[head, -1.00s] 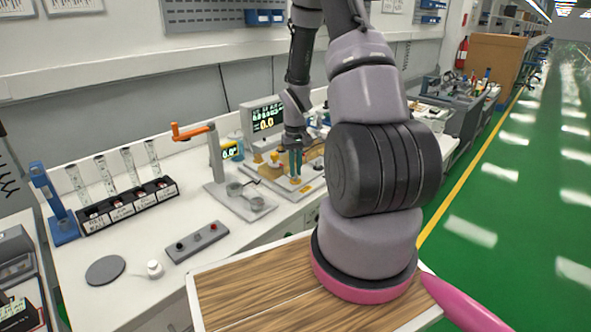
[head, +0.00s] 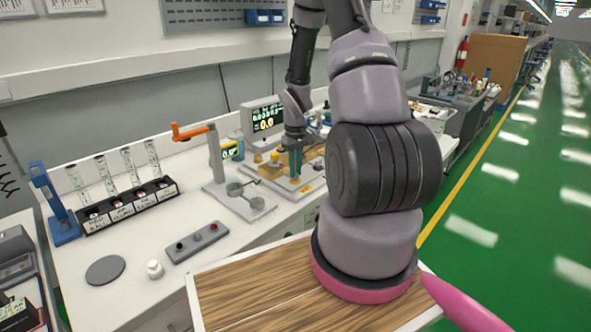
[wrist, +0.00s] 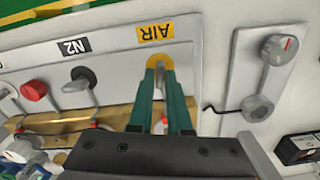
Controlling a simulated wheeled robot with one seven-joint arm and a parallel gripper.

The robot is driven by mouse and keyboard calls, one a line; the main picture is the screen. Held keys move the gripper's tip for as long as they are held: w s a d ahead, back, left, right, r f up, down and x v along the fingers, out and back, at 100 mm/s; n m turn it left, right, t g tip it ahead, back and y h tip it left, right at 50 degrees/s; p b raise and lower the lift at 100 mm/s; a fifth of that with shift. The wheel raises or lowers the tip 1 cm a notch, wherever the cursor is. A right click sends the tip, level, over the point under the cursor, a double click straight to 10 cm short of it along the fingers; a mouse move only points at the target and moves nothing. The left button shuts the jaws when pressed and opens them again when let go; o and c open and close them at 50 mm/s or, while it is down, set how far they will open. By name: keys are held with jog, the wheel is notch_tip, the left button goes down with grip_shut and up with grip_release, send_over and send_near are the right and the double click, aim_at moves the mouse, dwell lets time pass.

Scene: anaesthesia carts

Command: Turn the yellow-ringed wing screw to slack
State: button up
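In the wrist view, the yellow-ringed wing screw (wrist: 160,66) sits on a light panel below the yellow AIR label (wrist: 155,31). Its grey wing stands between the two green fingertips of my gripper (wrist: 161,80). The fingers are close together, one on each side of the wing, and appear shut on it. They cover the lower part of the ring. In the head view, my gripper (head: 296,162) points down at the bench fixture, and the screw is too small to make out there.
In the wrist view, a black knob (wrist: 84,77) under the N2 label and a red knob (wrist: 34,90) stand left. A grey knob with a red mark (wrist: 279,48) is on a separate panel right. In the head view, an orange-handled stand (head: 215,150) stands left of my gripper.

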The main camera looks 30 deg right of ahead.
jog(key=shift+o, duration=1.2)
notch_tip(320, 180, up, 11)
notch_tip(320, 180, up, 7)
jog(key=t, duration=0.1)
send_over(292, 184)
jog(key=s+a+r+m+t, duration=0.2)
jog(key=s+a+r, duration=0.2)
jog(key=r, duration=0.6)
jog(key=s+a+r+m+t+y, duration=0.1)
jog(key=s+a+r+t, duration=0.1)
jog(key=s+r, duration=0.4)
jog(key=s+a+r+m+t+y, duration=0.1)
jog(key=s+a+r+m+t, duration=0.1)
jog(key=s+a+r, duration=0.3)
jog(key=s+r, duration=0.1)
jog(key=s, duration=0.3)
jog(key=shift+a, duration=0.25)
